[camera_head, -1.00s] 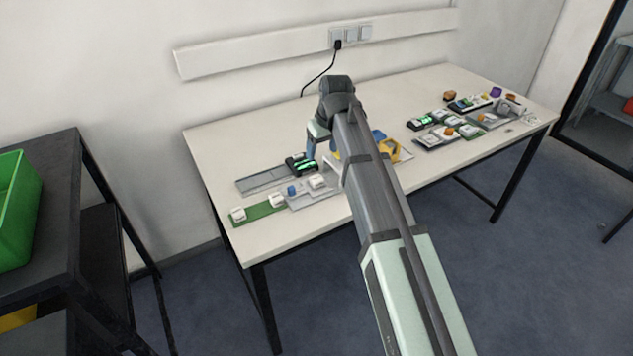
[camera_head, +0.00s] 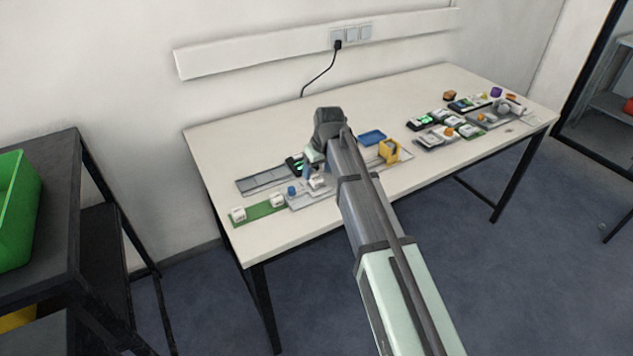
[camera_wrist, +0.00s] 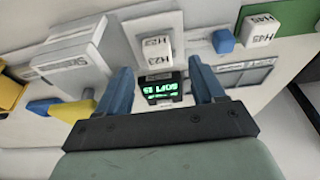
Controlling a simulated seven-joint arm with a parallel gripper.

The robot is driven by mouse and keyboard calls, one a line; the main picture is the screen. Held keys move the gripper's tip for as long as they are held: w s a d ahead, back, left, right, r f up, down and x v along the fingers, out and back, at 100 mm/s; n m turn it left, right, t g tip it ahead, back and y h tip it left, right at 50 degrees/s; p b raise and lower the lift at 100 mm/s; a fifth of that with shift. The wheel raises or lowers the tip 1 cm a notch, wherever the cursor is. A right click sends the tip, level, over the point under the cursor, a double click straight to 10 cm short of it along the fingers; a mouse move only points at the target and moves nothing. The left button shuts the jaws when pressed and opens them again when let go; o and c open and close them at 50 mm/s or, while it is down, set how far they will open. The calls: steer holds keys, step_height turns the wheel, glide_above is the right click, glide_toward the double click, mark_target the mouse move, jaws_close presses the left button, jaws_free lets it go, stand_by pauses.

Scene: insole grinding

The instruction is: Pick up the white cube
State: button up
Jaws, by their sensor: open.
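In the head view, white cubes sit near the table's left front: one (camera_head: 317,183) on a grey fixture by my gripper, and two (camera_head: 277,200), (camera_head: 238,214) on a green strip (camera_head: 258,209). In the wrist view, a white cube with printed letters (camera_wrist: 154,46) sits on a pale square base, just beyond and between my fingertips. My gripper (camera_wrist: 160,68) has its blue fingers apart, with nothing held. It also shows in the head view (camera_head: 309,172), partly hidden by my wrist. Another labelled white cube (camera_wrist: 260,29) stands to the right.
A small blue block (camera_wrist: 223,40) is beside the right-hand cube. A black block with a green display (camera_wrist: 162,89) is between the fingers' lines. A yellow block (camera_head: 389,150) and blue tray (camera_head: 371,138) lie right of my wrist.

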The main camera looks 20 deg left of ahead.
mark_target(317, 178)
steer(key=x, duration=0.4)
steer(key=shift+d+f, duration=0.1)
steer(key=shift+d, duration=0.05)
steer(key=c, duration=1.1)
